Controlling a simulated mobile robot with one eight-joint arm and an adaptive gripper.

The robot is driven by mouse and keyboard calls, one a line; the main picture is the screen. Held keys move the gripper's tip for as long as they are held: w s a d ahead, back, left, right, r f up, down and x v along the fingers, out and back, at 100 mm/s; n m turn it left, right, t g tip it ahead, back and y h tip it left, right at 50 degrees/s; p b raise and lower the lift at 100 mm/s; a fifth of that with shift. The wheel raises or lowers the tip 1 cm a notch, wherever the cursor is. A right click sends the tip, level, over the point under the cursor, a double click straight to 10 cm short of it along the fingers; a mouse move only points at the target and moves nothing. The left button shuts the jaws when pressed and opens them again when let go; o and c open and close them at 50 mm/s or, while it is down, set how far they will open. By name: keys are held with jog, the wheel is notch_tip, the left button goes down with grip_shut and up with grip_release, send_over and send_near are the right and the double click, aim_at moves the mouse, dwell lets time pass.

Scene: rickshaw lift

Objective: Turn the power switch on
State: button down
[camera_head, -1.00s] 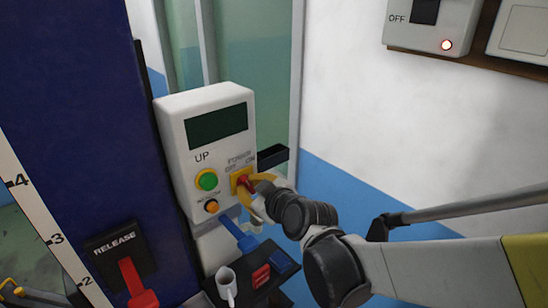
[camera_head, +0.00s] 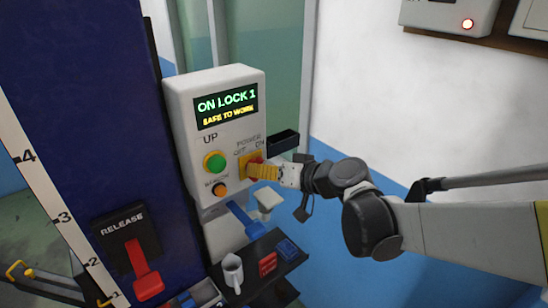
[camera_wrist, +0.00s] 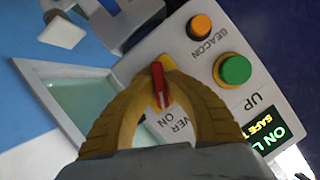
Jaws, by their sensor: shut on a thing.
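The red power switch (camera_wrist: 160,86) sits on a yellow plate on the white control box (camera_head: 182,120). In the wrist view the two yellow fingers of my gripper (camera_wrist: 161,75) curve around it and are shut on it. In the head view my gripper (camera_head: 255,168) reaches the switch from the right and mostly hides it. The red switch lies towards the ON label in the wrist view. The box's screen (camera_head: 226,106) is lit and reads "ON LOCK 1" and "SAFE TO WORK".
A green UP button (camera_head: 215,163) and an orange beacon button (camera_head: 219,189) are left of the switch. A blue lever (camera_head: 243,218) is below the box. A red release lever (camera_head: 146,270) is at lower left.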

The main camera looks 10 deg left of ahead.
jog(key=shift+w+r+m+y+b, duration=0.1)
jog(key=shift+m+y+b, duration=0.35)
jog(key=shift+m, duration=0.35)
jog(key=shift+g, duration=0.3)
jog(key=c, duration=1.4)
grip_release()
jog(key=shift+a, duration=0.2)
jog(key=v, duration=1.2)
jog(key=shift+f, duration=0.2)
